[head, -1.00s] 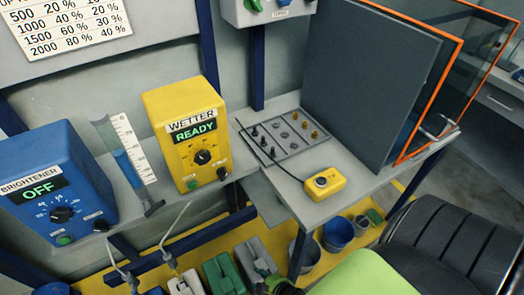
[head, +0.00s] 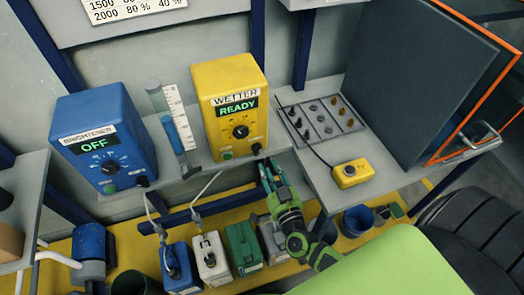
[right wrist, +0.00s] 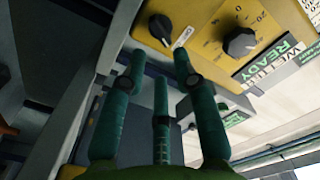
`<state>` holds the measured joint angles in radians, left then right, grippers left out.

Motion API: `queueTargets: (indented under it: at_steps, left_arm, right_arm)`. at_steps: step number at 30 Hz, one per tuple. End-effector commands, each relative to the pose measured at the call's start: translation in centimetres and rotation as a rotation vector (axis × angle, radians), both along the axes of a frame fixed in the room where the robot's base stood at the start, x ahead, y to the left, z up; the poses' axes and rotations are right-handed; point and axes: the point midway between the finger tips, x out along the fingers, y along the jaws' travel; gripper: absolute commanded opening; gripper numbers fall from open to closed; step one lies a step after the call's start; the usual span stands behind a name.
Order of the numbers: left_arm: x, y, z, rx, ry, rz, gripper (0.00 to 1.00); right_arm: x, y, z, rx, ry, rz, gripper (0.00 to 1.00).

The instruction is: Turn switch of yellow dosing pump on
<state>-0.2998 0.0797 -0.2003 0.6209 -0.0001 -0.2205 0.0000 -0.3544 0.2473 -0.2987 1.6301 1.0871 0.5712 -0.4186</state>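The yellow dosing pump (head: 230,85), labelled WETTER, stands on the grey shelf with its green display reading READY. Its front has a black dial (head: 240,131), a green button (head: 227,155) at lower left and a black switch (head: 256,149) at lower right. My right gripper (head: 268,168) is just below and right of the switch, with its fingers apart and empty. In the right wrist view, the black switch (right wrist: 160,28) lies beyond the fingertips of the right gripper (right wrist: 158,62), with a visible gap. The dial (right wrist: 240,42) is to its right. My left gripper is not in view.
A blue pump (head: 100,140), labelled BRIGHTENER and reading OFF, stands to the left. A graduated cylinder (head: 176,120) stands between the pumps. A yellow box (head: 350,173) with a cable sits on the bench at right. Several canisters (head: 243,247) stand below the shelf.

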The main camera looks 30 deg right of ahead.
Motion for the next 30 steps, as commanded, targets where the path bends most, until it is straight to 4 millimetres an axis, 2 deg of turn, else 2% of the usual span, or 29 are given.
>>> queueTargets:
  at_steps: [9,12,16,23,24,26,30]
  left_arm:
    - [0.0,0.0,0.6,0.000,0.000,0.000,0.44]
    - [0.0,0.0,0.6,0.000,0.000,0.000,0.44]
    - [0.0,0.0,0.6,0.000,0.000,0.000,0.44]
    - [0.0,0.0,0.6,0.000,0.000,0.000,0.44]
    - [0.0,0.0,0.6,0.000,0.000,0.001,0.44]
    - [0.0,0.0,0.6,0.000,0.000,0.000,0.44]
    - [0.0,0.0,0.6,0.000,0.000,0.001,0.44]
  right_arm:
    - [4.8,-0.7,0.1,-0.002,-0.001,0.000,0.30]
    - [5.8,-0.8,0.0,-0.002,0.000,0.001,0.30]
    - [6.5,-0.8,0.0,-0.002,0.002,0.001,0.30]
    - [6.6,-0.9,-0.1,-0.001,0.002,0.001,0.30]
    - [6.6,-0.9,-0.1,-0.001,0.002,0.001,0.26]
    - [6.6,-0.9,-0.1,-0.001,0.002,0.001,0.02]
    - [6.6,-0.9,-0.1,-0.001,0.002,0.001,0.00]
